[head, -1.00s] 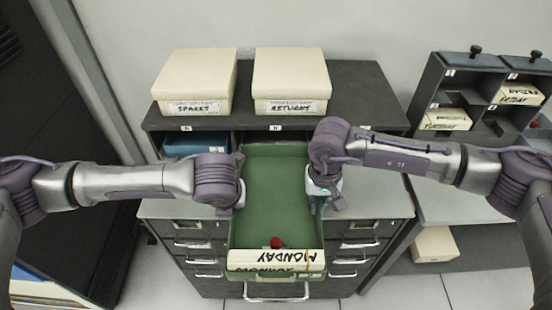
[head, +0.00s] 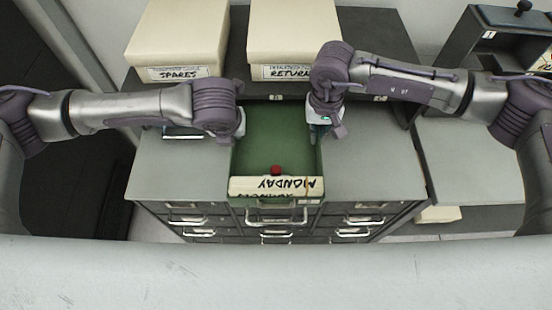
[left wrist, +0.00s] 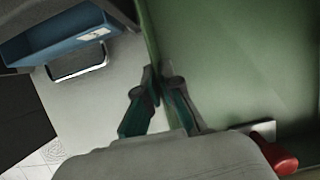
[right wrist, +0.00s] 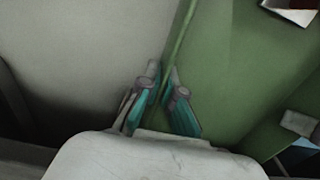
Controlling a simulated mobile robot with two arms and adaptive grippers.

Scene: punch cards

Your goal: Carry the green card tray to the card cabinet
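The green card tray (head: 277,130) is level in the head view, with a red knob (head: 276,170) and cream cards marked MONDAY (head: 272,186) at its near end. The grey card cabinet (head: 180,180) is beneath it. My left gripper (head: 239,128) is shut on the tray's left side wall; its fingers (left wrist: 160,92) pinch the wall in the left wrist view. My right gripper (head: 322,130) is shut on the right side wall; its fingers (right wrist: 160,85) show in the right wrist view. I cannot tell whether the tray touches the cabinet top.
A dark shelf unit (head: 415,45) stands at the back of the cabinet, topped by cream boxes marked SPARES (head: 178,35) and RETURNS (head: 293,32). A blue tray (left wrist: 65,35) sits left of the green tray. A dark rack (head: 480,45) stands at the right.

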